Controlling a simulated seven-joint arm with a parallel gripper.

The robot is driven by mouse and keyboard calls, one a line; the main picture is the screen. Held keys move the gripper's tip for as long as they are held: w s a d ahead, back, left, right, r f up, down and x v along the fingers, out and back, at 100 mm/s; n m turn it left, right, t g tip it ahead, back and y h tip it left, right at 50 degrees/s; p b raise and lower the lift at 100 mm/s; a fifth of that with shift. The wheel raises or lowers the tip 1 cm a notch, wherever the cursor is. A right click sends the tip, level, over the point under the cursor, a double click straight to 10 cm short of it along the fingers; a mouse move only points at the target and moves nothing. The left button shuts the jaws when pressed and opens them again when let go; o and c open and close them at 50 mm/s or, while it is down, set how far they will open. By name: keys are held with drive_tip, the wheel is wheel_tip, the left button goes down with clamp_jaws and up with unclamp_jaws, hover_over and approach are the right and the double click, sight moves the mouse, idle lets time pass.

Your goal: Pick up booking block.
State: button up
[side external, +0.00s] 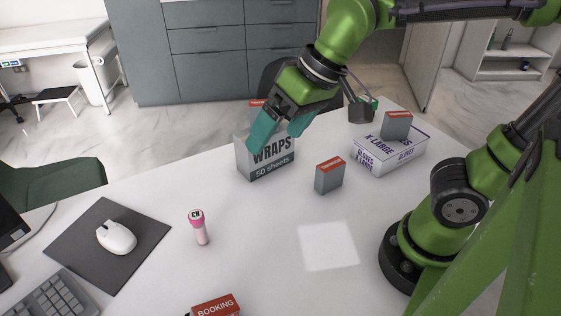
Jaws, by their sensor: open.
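A block with a red face lettered "BOOKING" (215,305) lies at the bottom edge of the side view, partly cut off by the frame. Similar grey blocks with red tops show elsewhere: one stands on the table (329,176), one is on the glove box (396,126), and one (257,103) shows only its top behind the wraps box. Their lettering is too small to read. My gripper (277,137) is open, its teal fingers apart at the wraps box (266,158), far from the lettered block. Whether it touches the wraps box I cannot tell.
A pink-and-white flashlight-like item (200,228) stands at the table's middle. A mouse (116,237) on a dark mat (75,243) and a keyboard (56,302) are at left. The glove box (388,153) is at right. A pale square (328,246) marks clear table.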

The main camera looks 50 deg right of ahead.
drive_tip(key=s+d+f+m+t, duration=0.1)
drive_tip(key=s+d+f+m, duration=0.1)
drive_tip(key=d, duration=0.4)
drive_tip(key=shift+s+d+t, duration=0.25)
drive_tip(key=shift+s+t, duration=0.05)
drive_tip(key=shift+t, duration=0.1)
drive_tip(key=shift+s+d+r+m+t+h, duration=0.15)
drive_tip(key=shift+d+m, duration=0.1)
drive_tip(key=shift+d, duration=0.15)
drive_tip(key=shift+s+d+f+m+t+h, duration=0.1)
drive_tip(key=shift+s+d+m+h, duration=0.1)
drive_tip(key=shift+d, duration=0.25)
drive_tip(key=shift+s+d+r+m+t+h, duration=0.15)
drive_tip(key=shift+d+m, duration=0.1)
drive_tip(key=shift+d, duration=0.15)
drive_tip(key=shift+c, duration=0.8)
drive_tip(key=shift+w+d, duration=0.1)
drive_tip(key=shift+d, duration=0.05)
drive_tip(key=c, duration=0.5)
